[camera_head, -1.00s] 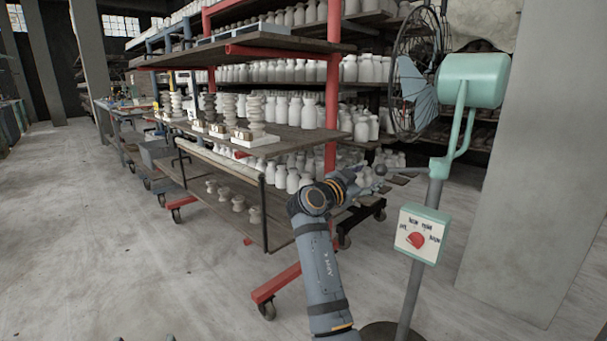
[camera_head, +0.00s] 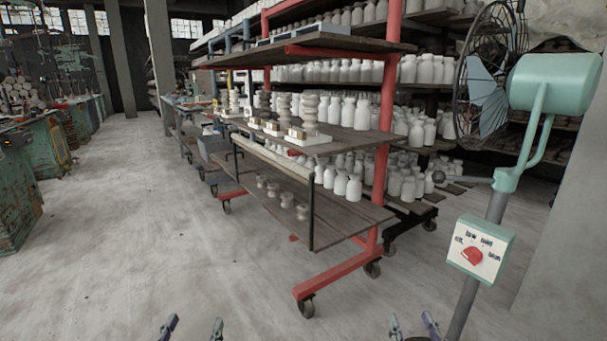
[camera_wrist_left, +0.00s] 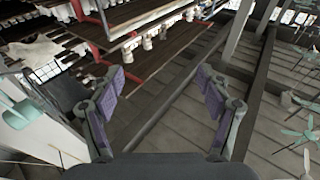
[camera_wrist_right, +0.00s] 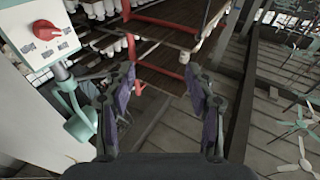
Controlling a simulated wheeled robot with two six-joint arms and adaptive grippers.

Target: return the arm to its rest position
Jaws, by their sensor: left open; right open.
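My left gripper (camera_head: 192,328) shows only as two fingertips at the bottom edge of the head view, left of centre. Its fingers stand wide apart and empty in the left wrist view (camera_wrist_left: 162,90). My right gripper (camera_head: 413,325) shows as two fingertips at the bottom edge of the head view, right of centre. In the right wrist view (camera_wrist_right: 162,92) its fingers are apart with nothing between them. Both arms are otherwise below the head view. Neither gripper touches anything that I can see.
A wheeled rack with red posts (camera_head: 388,120) and wooden shelves holds many pale bottles. A teal fan (camera_head: 555,82) on a grey pole, with a control box (camera_head: 481,248), stands close at the right. Open concrete floor (camera_head: 130,230) lies at the left. Worn green benches (camera_head: 45,165) stand further left.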

